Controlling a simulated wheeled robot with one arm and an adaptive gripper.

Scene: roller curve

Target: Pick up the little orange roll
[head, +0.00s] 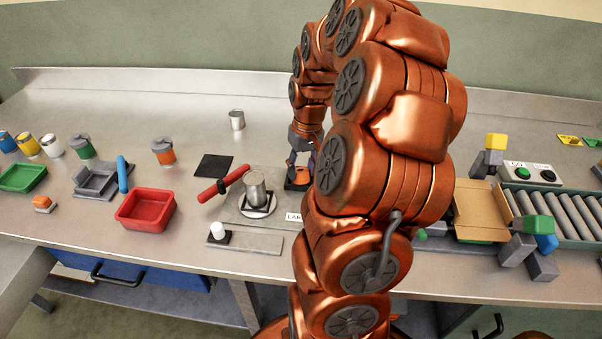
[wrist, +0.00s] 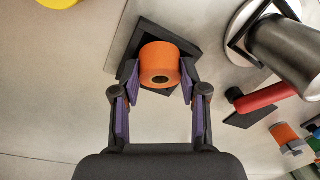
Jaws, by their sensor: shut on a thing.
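The little orange roll (wrist: 162,62) is between the two fingers of my gripper (wrist: 158,84) in the wrist view. The fingers have purple pads and close on its left and right sides. In the head view the orange roll (head: 302,176) shows at my gripper (head: 297,165), partly hidden by my arm.
A red tray (head: 146,208) is further left. A cardboard box (head: 480,211) and a roller conveyor (head: 560,212) are at the right. The back of the bench is mostly clear.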

